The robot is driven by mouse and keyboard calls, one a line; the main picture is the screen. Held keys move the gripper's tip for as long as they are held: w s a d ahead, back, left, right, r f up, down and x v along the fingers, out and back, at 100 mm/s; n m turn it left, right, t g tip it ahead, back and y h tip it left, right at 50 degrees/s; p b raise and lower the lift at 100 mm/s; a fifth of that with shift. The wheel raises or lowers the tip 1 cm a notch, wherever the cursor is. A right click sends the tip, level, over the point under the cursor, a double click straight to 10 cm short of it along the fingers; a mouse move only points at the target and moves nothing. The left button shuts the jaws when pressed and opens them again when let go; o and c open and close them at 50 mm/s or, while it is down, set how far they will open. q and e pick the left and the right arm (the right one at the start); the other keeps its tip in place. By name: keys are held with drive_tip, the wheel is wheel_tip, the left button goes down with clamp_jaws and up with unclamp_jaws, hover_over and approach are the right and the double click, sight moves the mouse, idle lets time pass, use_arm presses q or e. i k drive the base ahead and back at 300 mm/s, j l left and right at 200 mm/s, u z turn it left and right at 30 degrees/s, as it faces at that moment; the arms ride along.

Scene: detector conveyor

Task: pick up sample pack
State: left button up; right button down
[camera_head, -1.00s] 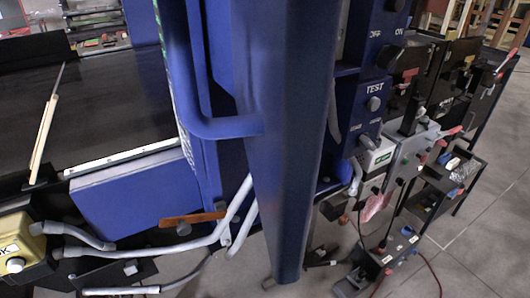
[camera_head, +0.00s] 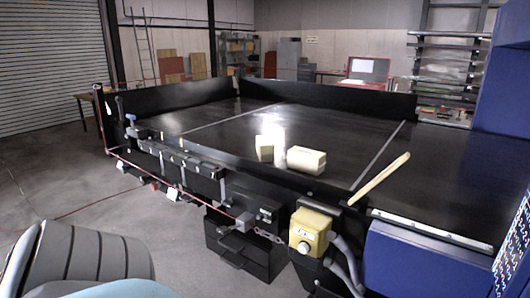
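Two cream-coloured blocks lie on the black conveyor surface (camera_head: 225,140), around the middle of the view. The larger rounded block (camera_head: 306,160) is on the right, and a smaller block (camera_head: 265,148) is to its left. A bright white patch (camera_head: 278,135) shows between and behind them; I cannot tell whether it is an object or glare. I cannot tell which of these is the sample pack. Neither of my grippers is in view, and nothing is seen touching the blocks.
A low black wall (camera_head: 330,100) runs along the conveyor's far side. A pale stick (camera_head: 380,180) lies at the right. A yellow control box (camera_head: 311,231) is on the near side, with a blue housing (camera_head: 420,262) at lower right. Grey floor (camera_head: 60,180) is open at left.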

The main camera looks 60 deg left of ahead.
sight(265, 147)
drive_tip(key=k+l+u, duration=0.15)
drive_tip(key=u, duration=0.15)
drive_tip(key=k+u, duration=0.3)
drive_tip(key=u, duration=1.15)
drive_tip(key=z, duration=1.2)
drive_tip(key=j+z, duration=0.15)
drive_tip(key=j, duration=0.7)
drive_tip(key=j+z, duration=0.2)
drive_tip(key=j, duration=0.65)
drive_tip(key=k+j+z, duration=0.15)
drive_tip(key=j, duration=0.7)
drive_tip(key=i, duration=0.05)
